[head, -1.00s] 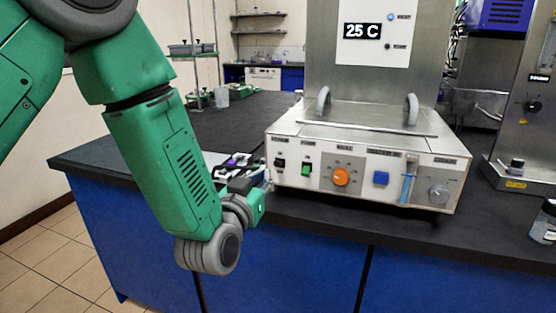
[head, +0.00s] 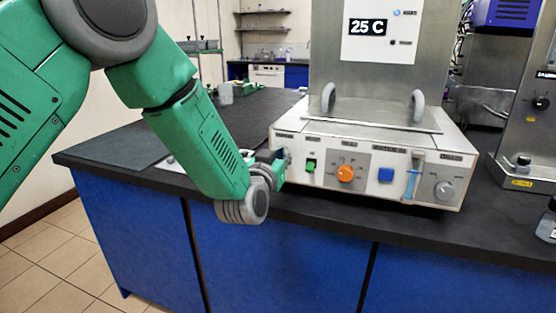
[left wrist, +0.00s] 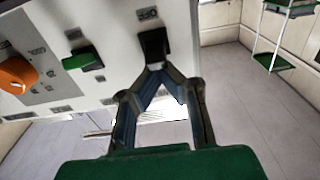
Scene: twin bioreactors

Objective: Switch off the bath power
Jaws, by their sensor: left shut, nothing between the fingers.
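The bath unit (head: 325,139) is a pale metal box on the bench, with switches and knobs along its front. A black rocker switch (left wrist: 153,45) shows at the panel's end in the left wrist view; my gripper hides it in the head view. A green rocker switch (head: 311,166) sits beside it and also shows in the left wrist view (left wrist: 82,60). My left gripper (head: 284,160) is shut and empty. In the left wrist view its fingertips (left wrist: 156,70) are at the black switch's lower edge; I cannot tell whether they touch. My right gripper is out of view.
An orange knob (head: 345,173), a blue button (head: 386,175) and a grey knob (head: 443,190) share the panel. A display (head: 367,27) reads 25 C. A bottle (head: 547,222) stands at the right. The dark bench (head: 120,152) is clear at far left.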

